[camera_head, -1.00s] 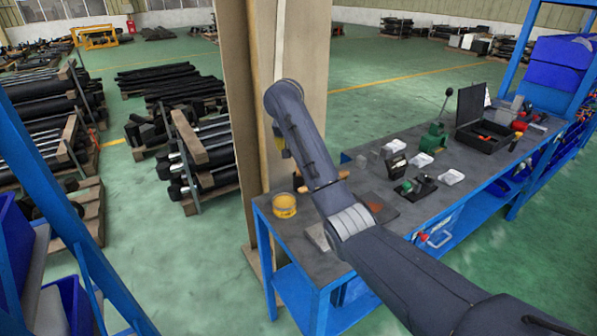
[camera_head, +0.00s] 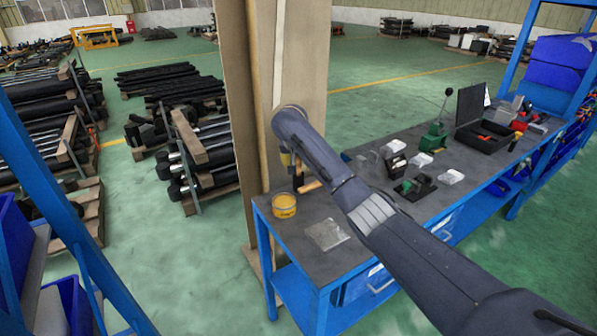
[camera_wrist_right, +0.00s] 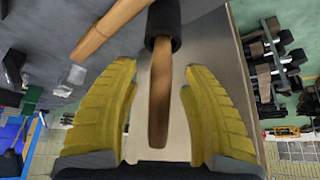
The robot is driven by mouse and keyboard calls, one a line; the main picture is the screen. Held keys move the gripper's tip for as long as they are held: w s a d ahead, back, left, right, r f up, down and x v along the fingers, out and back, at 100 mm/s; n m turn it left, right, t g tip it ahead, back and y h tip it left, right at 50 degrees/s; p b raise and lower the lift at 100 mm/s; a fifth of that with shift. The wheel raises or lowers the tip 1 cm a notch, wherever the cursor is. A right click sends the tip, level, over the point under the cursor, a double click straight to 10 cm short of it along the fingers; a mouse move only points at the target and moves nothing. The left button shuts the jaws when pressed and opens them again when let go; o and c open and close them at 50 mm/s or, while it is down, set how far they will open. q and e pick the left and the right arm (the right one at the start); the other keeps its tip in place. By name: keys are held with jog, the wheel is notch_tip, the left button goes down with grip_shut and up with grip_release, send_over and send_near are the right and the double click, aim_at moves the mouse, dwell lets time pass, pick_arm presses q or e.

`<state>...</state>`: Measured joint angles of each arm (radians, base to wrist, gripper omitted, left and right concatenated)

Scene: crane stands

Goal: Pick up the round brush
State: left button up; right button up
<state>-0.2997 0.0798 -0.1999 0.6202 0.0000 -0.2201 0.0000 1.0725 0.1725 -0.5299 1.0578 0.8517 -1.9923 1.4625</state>
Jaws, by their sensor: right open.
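My right gripper (camera_wrist_right: 158,115) is open, its two yellow fingers on either side of a wooden handle with a black collar (camera_wrist_right: 158,95). This looks like the round brush; its far end is out of the wrist view, and I see no grip on it. A second wooden handle (camera_wrist_right: 110,28) lies slanted at upper left in that view. In the head view my right gripper (camera_head: 287,160) is just above a yellow-banded round container (camera_head: 284,206), partly hidden by my arm. A tan handle (camera_head: 311,187) shows beside the container. My left gripper is not in view.
The grey workbench (camera_head: 285,237) has a flat grey plate (camera_head: 327,234) in front of the container. Black holders, white trays (camera_head: 451,177) and an open black case (camera_head: 484,135) stand farther right. A tall board (camera_head: 240,125) rises behind the bench's left end.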

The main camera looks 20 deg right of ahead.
jog(key=shift+w+d+f, duration=0.2)
jog(key=shift+w+f, duration=0.05)
jog(key=shift+f, duration=0.3)
jog(key=shift+c, duration=0.5)
grip_shut()
